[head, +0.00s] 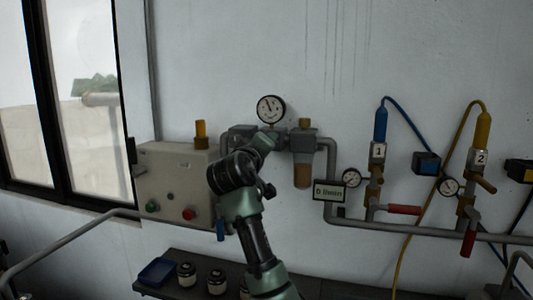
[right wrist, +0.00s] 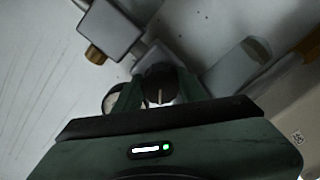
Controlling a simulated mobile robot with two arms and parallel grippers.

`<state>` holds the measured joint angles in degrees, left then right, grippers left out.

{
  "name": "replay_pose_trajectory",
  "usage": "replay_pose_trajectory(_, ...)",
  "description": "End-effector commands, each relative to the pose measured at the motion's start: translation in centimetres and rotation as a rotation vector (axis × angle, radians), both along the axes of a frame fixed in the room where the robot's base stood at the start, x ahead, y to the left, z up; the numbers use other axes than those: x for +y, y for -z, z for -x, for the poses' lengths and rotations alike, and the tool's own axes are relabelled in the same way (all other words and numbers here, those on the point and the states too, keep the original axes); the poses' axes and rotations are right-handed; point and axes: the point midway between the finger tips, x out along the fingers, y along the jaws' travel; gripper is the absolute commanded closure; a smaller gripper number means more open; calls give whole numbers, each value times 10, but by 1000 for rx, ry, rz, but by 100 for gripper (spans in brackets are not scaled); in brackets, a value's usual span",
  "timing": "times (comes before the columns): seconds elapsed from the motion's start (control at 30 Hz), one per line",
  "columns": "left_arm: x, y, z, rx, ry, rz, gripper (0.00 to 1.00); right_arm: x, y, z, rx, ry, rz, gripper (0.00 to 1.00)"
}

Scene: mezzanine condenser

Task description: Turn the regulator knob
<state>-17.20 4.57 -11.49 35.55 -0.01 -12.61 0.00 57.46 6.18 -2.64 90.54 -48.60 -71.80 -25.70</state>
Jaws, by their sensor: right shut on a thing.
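The regulator knob (right wrist: 158,76) is dark and round with a pale line on its face. In the right wrist view it sits between the two green fingers of my right gripper (right wrist: 160,92), which is shut on it. In the head view my right gripper (head: 267,141) is at the regulator below the round pressure gauge (head: 271,109), and my arm hides the knob. The gauge has a white face and a dark needle. My left gripper is in neither view.
A filter unit (head: 303,142) with a brass top is right of my gripper. A beige control box (head: 176,181) with buttons is at left. Pipes and two numbered valve stations (head: 378,152) are at right. A dark shelf (head: 200,284) with jars runs below.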

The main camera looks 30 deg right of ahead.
Motion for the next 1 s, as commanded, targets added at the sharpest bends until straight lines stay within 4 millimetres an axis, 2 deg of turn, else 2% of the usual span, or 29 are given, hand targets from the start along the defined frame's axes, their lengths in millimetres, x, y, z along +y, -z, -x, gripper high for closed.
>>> replay_pose_trajectory(0.03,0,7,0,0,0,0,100,1,7,-1,-30,-2,-35,100)
replay_pose_trajectory(0.4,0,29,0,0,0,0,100,2,7,-2,-288,0,-258,100)
replay_pose_trajectory(0.7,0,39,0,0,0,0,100,2,7,-2,-449,2,-396,100)
replay_pose_trajectory(1.0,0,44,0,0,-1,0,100,2,6,-2,-531,2,-466,100)
